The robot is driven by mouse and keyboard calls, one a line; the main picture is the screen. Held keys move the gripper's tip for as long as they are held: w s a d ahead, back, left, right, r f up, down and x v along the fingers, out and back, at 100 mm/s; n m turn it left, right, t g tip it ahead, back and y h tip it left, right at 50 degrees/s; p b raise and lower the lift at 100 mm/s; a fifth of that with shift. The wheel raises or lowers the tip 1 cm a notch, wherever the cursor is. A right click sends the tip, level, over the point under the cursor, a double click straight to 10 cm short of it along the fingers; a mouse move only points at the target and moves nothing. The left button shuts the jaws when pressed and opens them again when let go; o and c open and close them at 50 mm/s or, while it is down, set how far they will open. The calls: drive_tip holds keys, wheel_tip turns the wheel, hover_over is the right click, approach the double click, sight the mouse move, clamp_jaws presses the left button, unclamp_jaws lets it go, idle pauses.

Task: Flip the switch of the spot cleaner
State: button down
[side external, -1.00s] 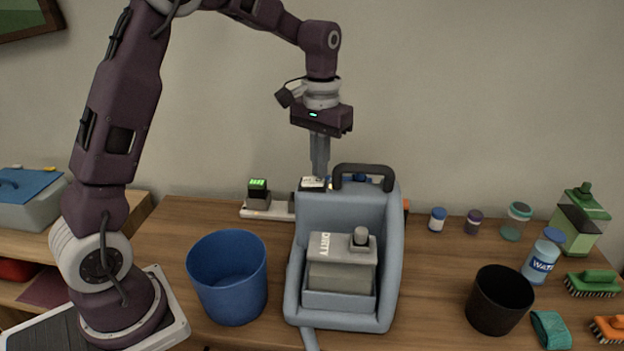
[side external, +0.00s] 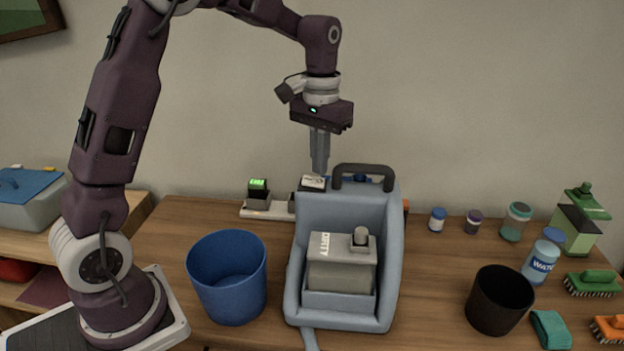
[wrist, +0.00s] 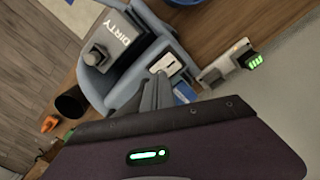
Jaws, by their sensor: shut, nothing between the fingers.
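The spot cleaner (side external: 392,260) is a blue-grey machine with a dark handle, standing upright on the wooden table. Its grey tank marked DIRTY (side external: 341,263) faces the front. A small pale panel (side external: 313,183), seemingly the switch plate, sits at the top rear left of the machine; it also shows in the wrist view (wrist: 167,64) with small dark marks. I cannot tell the switch's position. My gripper (side external: 319,172) is shut and empty, pointing down just above and behind the panel. In the wrist view its fingertips (wrist: 159,78) appear close to the panel; contact is unclear.
A power strip (side external: 267,212) with a green-lit plug block (side external: 258,190) lies behind, left of the cleaner. A blue bin (side external: 228,278) stands left. A black cup (side external: 499,300), bottles and brushes stand right. Table between cleaner and cup is clear.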

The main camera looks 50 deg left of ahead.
sight(319, 182)
wheel_tip(319, 182, up, 5)
drive_tip(key=shift+r, duration=0.1)
idle(0.3)
drive_tip(key=s+d+r+m+t, duration=0.1)
drive_tip(key=s+d+r, duration=0.15)
drive_tip(key=s, duration=0.35)
drive_tip(key=s+d+r+t, duration=0.1)
drive_tip(key=s+d+r, duration=0.15)
drive_tip(key=s, duration=0.25)
drive_tip(key=s+d+f+m+t, duration=0.1)
drive_tip(key=s, duration=0.6)
drive_tip(key=s+d+f+m+t, duration=0.1)
drive_tip(key=s+f+t, duration=0.1)
drive_tip(key=s, duration=0.6)
drive_tip(key=shift+d+f+t, duration=0.25)
drive_tip(key=shift+t, duration=0.05)
